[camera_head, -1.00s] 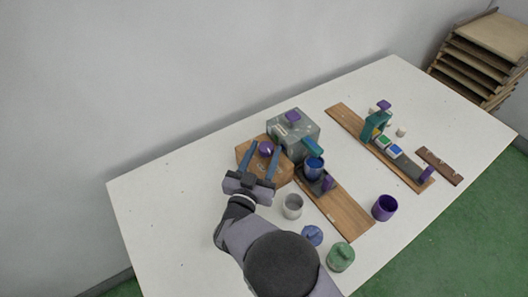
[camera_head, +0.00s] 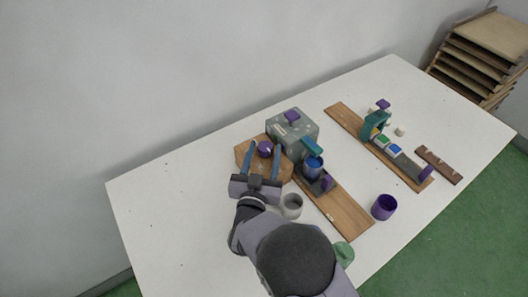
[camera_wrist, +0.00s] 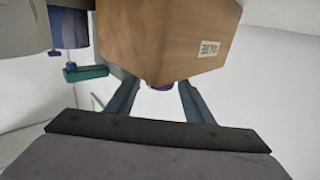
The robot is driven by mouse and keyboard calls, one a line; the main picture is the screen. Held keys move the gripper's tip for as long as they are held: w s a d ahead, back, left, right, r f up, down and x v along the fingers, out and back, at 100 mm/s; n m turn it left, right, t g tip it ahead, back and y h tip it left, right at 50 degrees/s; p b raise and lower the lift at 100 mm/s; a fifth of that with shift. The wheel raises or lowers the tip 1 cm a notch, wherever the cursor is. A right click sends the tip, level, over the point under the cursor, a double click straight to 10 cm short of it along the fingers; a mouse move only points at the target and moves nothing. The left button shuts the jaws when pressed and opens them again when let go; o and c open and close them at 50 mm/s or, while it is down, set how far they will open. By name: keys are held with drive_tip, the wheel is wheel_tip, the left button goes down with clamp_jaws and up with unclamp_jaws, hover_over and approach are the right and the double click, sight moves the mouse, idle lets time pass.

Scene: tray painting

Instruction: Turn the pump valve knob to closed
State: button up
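A purple round knob (camera_head: 265,149) sits on a light wooden box (camera_head: 247,172); I take it to be the valve knob. My gripper (camera_head: 264,146) is open, with one blue finger on each side of the knob. I cannot tell whether the fingers touch it. In the wrist view, the wooden box (camera_wrist: 180,40) with a small printed label fills the top middle. A sliver of the purple knob (camera_wrist: 160,87) shows at its lower edge, between my spread fingers (camera_wrist: 159,84). Any pointer or mark on the knob is too small to read.
A grey box (camera_head: 306,130) with a purple knob (camera_head: 291,116) and teal spout stands right of the wooden box. A blue cup (camera_head: 313,168) is under the spout. A grey cup (camera_head: 291,206) is close to my wrist. A purple cup (camera_head: 384,207) stands farther right.

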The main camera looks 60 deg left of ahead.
sight(264, 154)
idle(0.3)
drive_tip(key=b+v, duration=0.1)
drive_tip(key=v, duration=0.4)
drive_tip(key=shift+s+d+b, duration=0.2)
drive_tip(key=shift+s+b, duration=0.05)
drive_tip(key=shift+b, duration=0.05)
drive_tip(key=shift+v, duration=0.85)
drive_tip(key=shift+w+d+r, duration=0.1)
drive_tip(key=shift+r, duration=0.05)
